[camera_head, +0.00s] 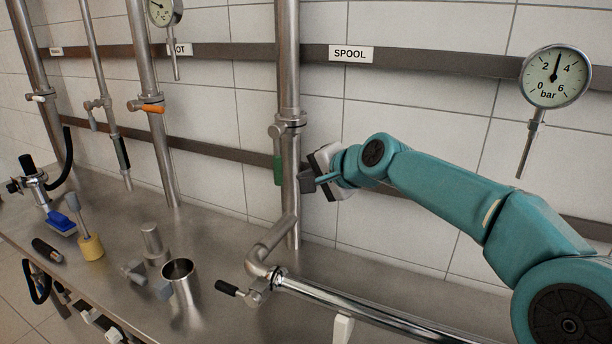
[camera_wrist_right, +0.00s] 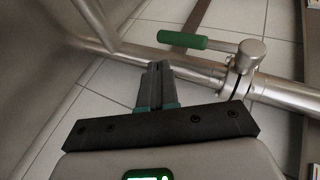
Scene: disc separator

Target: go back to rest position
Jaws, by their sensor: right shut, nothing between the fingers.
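My right arm (camera_head: 455,197) reaches in from the right. Its gripper (camera_head: 308,181) is beside the vertical steel pipe (camera_head: 288,60) under the SPOOL label, just right of the green valve handle (camera_head: 278,170). In the right wrist view the gripper (camera_wrist_right: 157,68) has its dark fingers together with nothing between them. The green handle (camera_wrist_right: 183,40) lies beyond the fingertips there, along the steel pipe (camera_wrist_right: 285,93). Whether the fingertips touch the pipe I cannot tell. My left gripper is in neither view.
A pressure gauge (camera_head: 555,76) hangs at right. The steel bench (camera_head: 215,235) holds a metal cup (camera_head: 181,283), a yellow-based brush (camera_head: 91,247), a blue brush (camera_head: 61,222) and a black-handled valve (camera_head: 243,291). An orange-handled valve (camera_head: 152,108) is on a left pipe. Tiled wall behind.

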